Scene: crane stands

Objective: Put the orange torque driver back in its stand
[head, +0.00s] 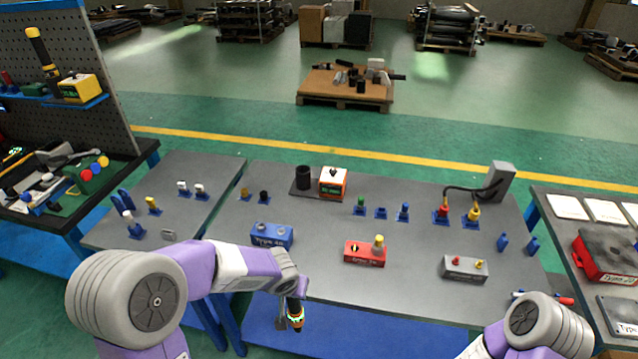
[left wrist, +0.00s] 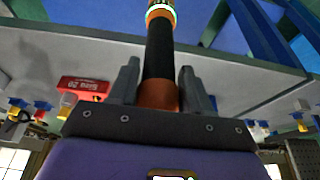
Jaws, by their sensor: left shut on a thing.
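The orange torque driver (head: 296,316) hangs from my left gripper (head: 292,300), in front of the grey table's front edge and over the blue lower shelf. In the left wrist view the driver (left wrist: 160,50) shows an orange end, a black shaft and a ringed far part between the two fingers. The stand (head: 303,178) is a black cup at the table's back, on a dark base beside an orange and white display box (head: 333,183). The cup looks empty. My right gripper is out of view; only part of my right arm shows at the lower right.
On the grey table (head: 320,240) stand a blue block (head: 271,235), a red block (head: 364,254), a grey block (head: 465,268) and several small coloured holders. A yellow driver (head: 40,50) with a yellow box is on the left shelf. The table's middle has bare room.

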